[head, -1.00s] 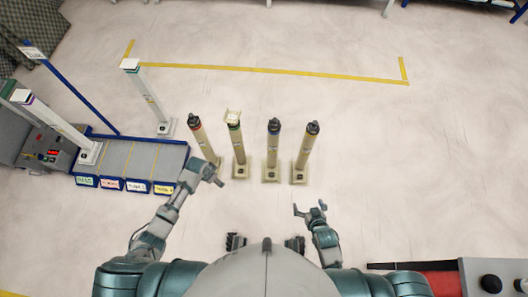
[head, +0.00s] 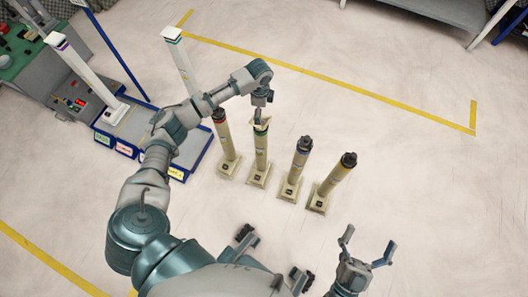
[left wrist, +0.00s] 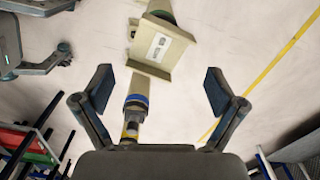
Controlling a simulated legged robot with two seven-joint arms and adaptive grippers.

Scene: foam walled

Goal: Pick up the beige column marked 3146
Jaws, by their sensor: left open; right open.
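Four beige columns stand in a row on square bases in the head view: one with a red band (head: 227,139), one with a green band and square cap (head: 261,150), one with a blue band (head: 297,165) and one with an orange band (head: 334,178). The number 3146 is too small to read on any. My left gripper (head: 262,101) is open, just above the square cap. In the left wrist view, a beige square plate (left wrist: 160,47) with a pale label lies beyond the open fingers, and a blue-banded part (left wrist: 136,103) shows between them. My right gripper (head: 367,246) is open and empty.
White columns (head: 80,70) stand at the left on and near a blue-edged rack (head: 192,164), with a grey console (head: 70,95) beside it. A yellow floor line (head: 330,84) runs behind the row. The floor to the right is clear.

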